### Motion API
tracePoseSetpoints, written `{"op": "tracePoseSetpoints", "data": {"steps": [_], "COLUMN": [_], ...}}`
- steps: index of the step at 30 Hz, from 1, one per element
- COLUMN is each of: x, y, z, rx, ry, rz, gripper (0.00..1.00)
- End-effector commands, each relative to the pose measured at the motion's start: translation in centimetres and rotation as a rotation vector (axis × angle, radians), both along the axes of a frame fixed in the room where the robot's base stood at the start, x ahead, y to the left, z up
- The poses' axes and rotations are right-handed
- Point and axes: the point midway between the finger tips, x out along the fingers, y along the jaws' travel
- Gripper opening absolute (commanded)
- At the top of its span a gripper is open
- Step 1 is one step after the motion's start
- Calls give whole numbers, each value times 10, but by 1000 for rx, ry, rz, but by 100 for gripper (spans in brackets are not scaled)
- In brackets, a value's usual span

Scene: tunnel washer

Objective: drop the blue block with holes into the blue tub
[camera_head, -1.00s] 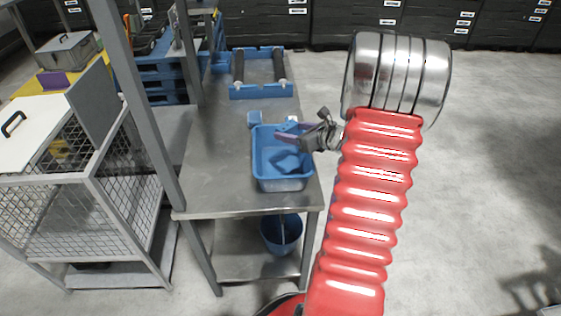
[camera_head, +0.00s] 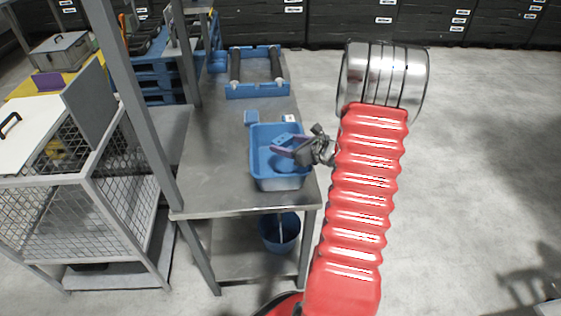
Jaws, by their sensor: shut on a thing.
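The blue tub (camera_head: 279,184) stands on the metal table, near its front right corner. My gripper (camera_head: 285,147) reaches in from the right over the tub, with its purple fingers above the opening. It is shut on the blue block (camera_head: 283,140), which shows as a small blue piece at the fingertips. The fingers hide part of the block, and its holes are hard to make out. A darker blue patch shows inside the tub under the gripper; I cannot tell whether it is shadow or an object.
The metal table (camera_head: 212,175) has bare room left of the tub. A small blue piece (camera_head: 251,117) and a white-topped one (camera_head: 288,118) stand behind the tub. A blue frame with dark rollers (camera_head: 258,91) lies farther back. A blue bucket (camera_head: 279,234) sits on the lower shelf.

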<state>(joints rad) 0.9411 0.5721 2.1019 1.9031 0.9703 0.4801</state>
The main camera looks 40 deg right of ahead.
Motion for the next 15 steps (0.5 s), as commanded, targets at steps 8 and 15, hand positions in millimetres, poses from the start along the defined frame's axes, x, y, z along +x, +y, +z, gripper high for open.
{"op": "tracePoseSetpoints", "data": {"steps": [8,15], "x": [1,1], "y": [0,1], "z": [0,0], "rx": [0,-1], "ry": [-1,0], "rz": [1,1], "gripper": [60,77]}}
